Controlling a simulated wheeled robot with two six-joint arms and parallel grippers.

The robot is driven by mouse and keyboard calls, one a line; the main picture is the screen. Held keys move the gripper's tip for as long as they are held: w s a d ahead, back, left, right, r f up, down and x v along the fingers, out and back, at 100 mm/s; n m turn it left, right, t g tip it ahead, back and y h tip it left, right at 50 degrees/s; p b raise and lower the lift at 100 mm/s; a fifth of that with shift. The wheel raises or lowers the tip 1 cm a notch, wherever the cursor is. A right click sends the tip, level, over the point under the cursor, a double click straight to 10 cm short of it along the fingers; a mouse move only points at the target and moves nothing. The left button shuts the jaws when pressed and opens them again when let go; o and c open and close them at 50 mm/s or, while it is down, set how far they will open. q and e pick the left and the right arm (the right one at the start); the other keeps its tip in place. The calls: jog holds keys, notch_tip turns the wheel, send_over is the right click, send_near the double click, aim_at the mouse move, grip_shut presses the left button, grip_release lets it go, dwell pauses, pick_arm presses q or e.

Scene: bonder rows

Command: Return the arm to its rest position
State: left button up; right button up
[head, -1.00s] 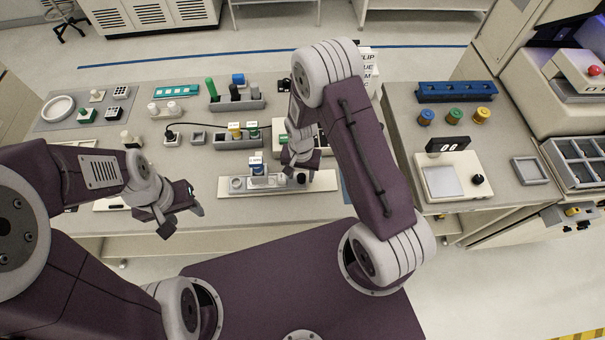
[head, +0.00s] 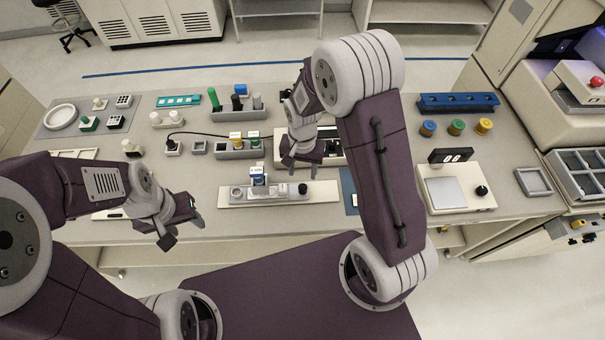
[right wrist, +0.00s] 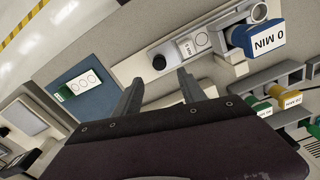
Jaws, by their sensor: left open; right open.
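My right arm is raised and bent over the bench. Its gripper (head: 301,164) is open and hangs behind the pale strip (head: 325,192) that carries a blue-and-white labelled block (head: 258,178) and a black knob (head: 303,188). In the right wrist view the open fingers (right wrist: 160,85) hold nothing, with the black knob (right wrist: 159,62) just beyond them and the labelled block (right wrist: 256,38) to the right. My left gripper (head: 184,230) is open and empty near the bench's front edge, left of the strip.
A scale (head: 452,188) with a black display (head: 451,155) stands to the right. A blue rack (head: 458,103) and several coloured spools are behind it. A grey holder with bottles (head: 238,112) and a block holder (head: 236,154) stand further back. A blue mat (head: 349,190) lies beside the strip.

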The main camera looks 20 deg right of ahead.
dwell(0.4)
jog(key=s+d+r+n+b, duration=0.1)
jog(key=s+d+r+n, duration=0.1)
jog(key=s, duration=0.3)
jog(key=s+d+r+n+t+b, duration=0.1)
jog(key=s+r+n, duration=0.2)
jog(key=s, duration=0.3)
jog(key=shift+d+r, duration=0.2)
jog(key=shift+d, duration=0.15)
jog(key=shift+w, duration=0.15)
jog(key=shift+d, duration=0.1)
dwell(0.3)
